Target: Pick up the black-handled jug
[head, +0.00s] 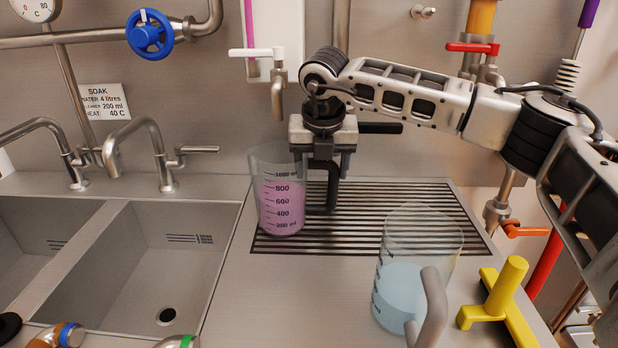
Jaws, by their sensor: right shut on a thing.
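The black-handled jug (281,200) is a clear measuring jug with pink liquid up to about the 800 mark. It is upright at the left end of the slotted drain grate (400,205); I cannot tell whether its base touches the grate. Its black handle (331,190) faces right. My right gripper (323,160) points down from above and is shut on the top of that handle, partly hiding it. A second jug (398,290) with pale blue liquid and a grey handle (433,305) stands nearer, on the steel counter. My left gripper is out of view.
A double sink (150,260) with two taps lies to the left. A yellow T-shaped tool (500,295) lies right of the blue-liquid jug. An orange-lever valve (520,231) is at the right.

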